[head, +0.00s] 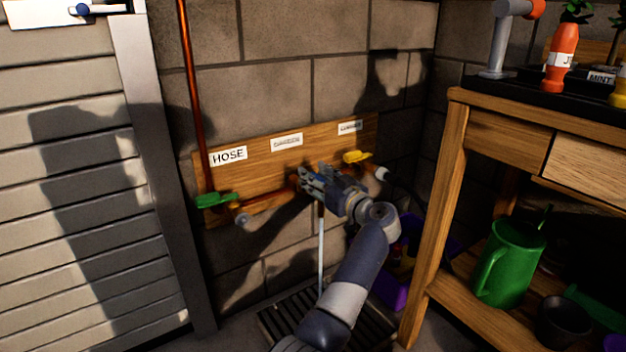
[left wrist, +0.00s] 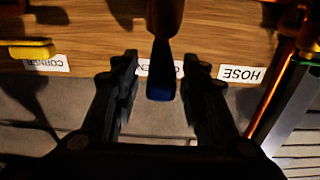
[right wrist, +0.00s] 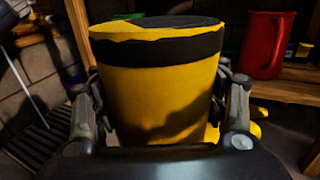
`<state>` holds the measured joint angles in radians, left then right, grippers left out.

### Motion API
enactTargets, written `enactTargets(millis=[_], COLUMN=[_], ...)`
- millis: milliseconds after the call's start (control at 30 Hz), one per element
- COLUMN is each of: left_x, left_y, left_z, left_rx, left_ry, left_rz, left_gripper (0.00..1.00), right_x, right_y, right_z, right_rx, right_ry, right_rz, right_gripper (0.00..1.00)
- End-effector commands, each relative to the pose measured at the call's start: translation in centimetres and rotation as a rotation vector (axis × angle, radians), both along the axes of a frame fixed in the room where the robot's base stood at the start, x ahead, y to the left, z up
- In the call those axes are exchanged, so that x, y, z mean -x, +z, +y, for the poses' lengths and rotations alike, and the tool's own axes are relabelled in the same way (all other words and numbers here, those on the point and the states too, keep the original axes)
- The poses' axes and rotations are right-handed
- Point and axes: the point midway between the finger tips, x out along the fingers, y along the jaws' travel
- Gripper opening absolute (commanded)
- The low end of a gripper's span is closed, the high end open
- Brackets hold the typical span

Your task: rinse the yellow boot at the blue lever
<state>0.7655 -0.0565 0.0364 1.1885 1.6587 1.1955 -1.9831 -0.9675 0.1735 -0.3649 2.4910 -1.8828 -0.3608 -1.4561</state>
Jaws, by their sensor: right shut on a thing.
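In the head view my left gripper (head: 318,185) is at the middle tap and hides most of that lever. A thin water stream (head: 321,255) falls below it to a floor grate (head: 283,322). In the right wrist view my right gripper (right wrist: 160,115) is shut on the yellow boot (right wrist: 155,85), one finger at each side. The boot's dark-banded top faces up; its lower part is hidden.
A green lever (head: 215,199) and a yellow lever (head: 357,157) flank the middle tap on the wooden board (head: 258,181). A wooden bench (head: 437,215) stands at the right, with a green watering can (head: 508,265) on its lower shelf. A purple container (head: 392,293) sits beside the bench leg.

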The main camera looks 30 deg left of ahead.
Motion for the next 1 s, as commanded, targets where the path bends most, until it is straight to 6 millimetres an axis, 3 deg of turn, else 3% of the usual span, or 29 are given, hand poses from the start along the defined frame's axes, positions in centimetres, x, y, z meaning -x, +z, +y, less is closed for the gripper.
enactTargets(millis=[233,400,767,1000], left_x=[0.0,0.0,0.1,0.3], left_y=[0.1,0.0,0.2,0.7], left_z=[0.0,0.0,0.0,0.1], left_rx=[0.0,0.0,0.001,0.001], left_ry=[0.0,0.0,-0.009,-0.051], left_rz=[0.0,0.0,0.001,0.004], left_gripper=[0.38,0.0,0.0,0.0], right_x=[0.0,0.0,0.0,0.0], right_y=[0.2,0.2,1.1,4.4], right_z=[0.0,0.0,0.0,0.0], right_rx=[0.001,0.001,0.001,0.001], right_ry=[-0.001,-0.001,-0.001,-0.001], right_rz=[-0.004,-0.004,-0.004,-0.004], right_gripper=[0.0,0.0,0.0,0.0])
